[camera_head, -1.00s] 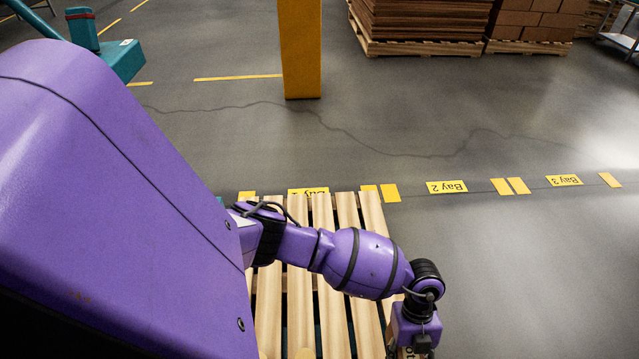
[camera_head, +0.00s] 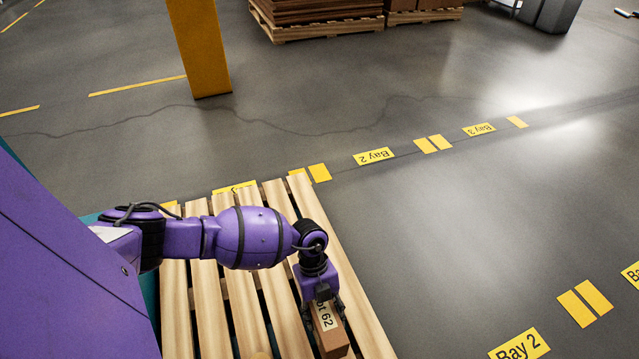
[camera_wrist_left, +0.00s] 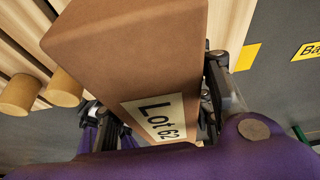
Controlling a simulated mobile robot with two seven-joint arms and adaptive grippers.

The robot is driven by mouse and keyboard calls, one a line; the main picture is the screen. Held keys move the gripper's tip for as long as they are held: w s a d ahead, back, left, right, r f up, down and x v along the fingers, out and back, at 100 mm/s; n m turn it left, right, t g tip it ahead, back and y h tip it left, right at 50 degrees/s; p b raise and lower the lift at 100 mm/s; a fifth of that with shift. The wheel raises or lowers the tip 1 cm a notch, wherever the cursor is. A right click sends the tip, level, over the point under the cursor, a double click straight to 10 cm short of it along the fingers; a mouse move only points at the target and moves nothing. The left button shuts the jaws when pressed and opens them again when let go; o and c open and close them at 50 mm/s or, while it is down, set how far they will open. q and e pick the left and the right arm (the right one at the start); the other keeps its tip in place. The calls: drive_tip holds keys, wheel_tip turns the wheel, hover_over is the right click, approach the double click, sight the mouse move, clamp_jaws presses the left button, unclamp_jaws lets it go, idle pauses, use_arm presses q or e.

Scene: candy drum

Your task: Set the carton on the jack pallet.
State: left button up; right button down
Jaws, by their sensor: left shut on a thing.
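My left gripper (camera_head: 322,300) is shut on a brown carton (camera_head: 334,343) with a white "Lot 62" label. The carton is over the right part of a slatted wooden pallet (camera_head: 207,300); I cannot tell whether it touches the slats. In the left wrist view the carton (camera_wrist_left: 130,55) fills the middle, with the fingers of the left gripper (camera_wrist_left: 155,120) on either side of it. Pale slats of the pallet (camera_wrist_left: 232,22) show behind it. My left arm covers part of the pallet in the head view. My right gripper is not in view.
Two short tan cylinders (camera_wrist_left: 40,90) stand beside the carton in the left wrist view. Yellow "Bay 2" floor markings (camera_head: 374,156) lie beyond the pallet. The floor to the right is clear.

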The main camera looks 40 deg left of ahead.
use_arm(q)
drive_tip(key=shift+a+f, duration=0.2)
drive_tip(key=f+b, duration=0.1)
drive_tip(key=f, duration=0.1)
drive_tip(key=a+f+b, duration=0.1)
drive_tip(key=f+b, duration=0.1)
drive_tip(key=shift+a+f, duration=0.15)
drive_tip(key=shift+f, duration=0.15)
drive_tip(key=shift+r, duration=0.1)
